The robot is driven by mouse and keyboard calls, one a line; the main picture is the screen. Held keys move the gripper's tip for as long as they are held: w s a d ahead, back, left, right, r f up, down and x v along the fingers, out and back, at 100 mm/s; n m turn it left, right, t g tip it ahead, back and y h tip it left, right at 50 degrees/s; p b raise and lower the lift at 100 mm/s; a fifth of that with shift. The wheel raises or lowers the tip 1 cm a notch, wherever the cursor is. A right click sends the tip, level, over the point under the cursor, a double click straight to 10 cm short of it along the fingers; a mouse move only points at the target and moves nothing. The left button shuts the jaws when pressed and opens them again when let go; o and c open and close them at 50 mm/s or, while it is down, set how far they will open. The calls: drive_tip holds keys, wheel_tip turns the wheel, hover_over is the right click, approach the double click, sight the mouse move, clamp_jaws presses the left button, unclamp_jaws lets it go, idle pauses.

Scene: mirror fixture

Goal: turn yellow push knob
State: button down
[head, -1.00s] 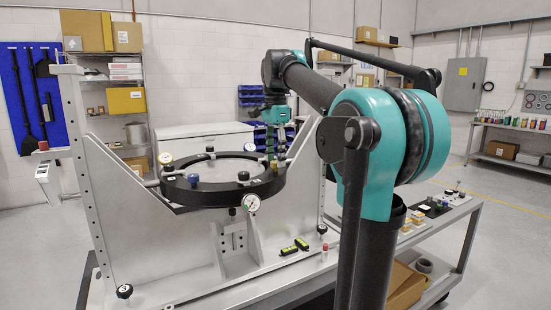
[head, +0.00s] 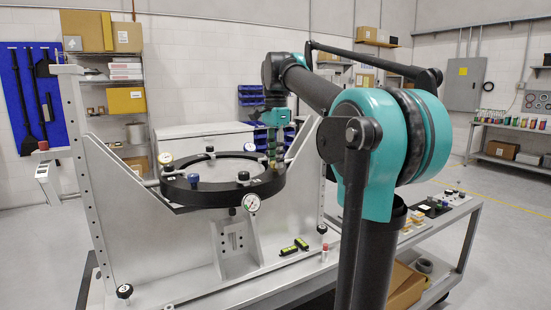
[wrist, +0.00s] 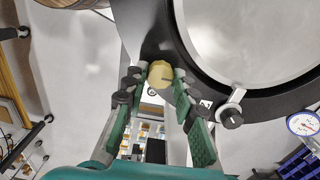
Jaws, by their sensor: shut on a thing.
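The yellow knob (wrist: 160,75) sits at the edge of the black ring (wrist: 185,62) in the wrist view. It is round, with a dark slot or line on its face. My gripper (wrist: 159,80) has its two green-and-dark fingers on either side of the knob, shut on it. In the head view my gripper (head: 272,150) reaches down to the right rear part of the black ring (head: 215,195). The knob is mostly hidden there behind the fingers.
The ring also carries a blue knob (head: 194,179), a black knob (head: 243,176) and a dial gauge (head: 251,203). A black clamp knob (wrist: 231,118) is right of my fingers. Grey side plates (head: 140,210) flank the ring. Green-and-black items (head: 294,246) lie on the bench.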

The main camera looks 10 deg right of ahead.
drive_tip(key=shift+n, duration=0.3)
drive_tip(key=n, duration=0.6)
drive_tip(key=shift+n, duration=0.3)
drive_tip(key=n, duration=0.3)
drive_tip(key=shift+n, duration=0.3)
drive_tip(key=n, duration=0.3)
drive_tip(key=shift+n, duration=0.3)
drive_tip(key=n, duration=1.3)
drive_tip(key=shift+n, duration=0.4)
drive_tip(key=c, duration=1.2)
unclamp_jaws()
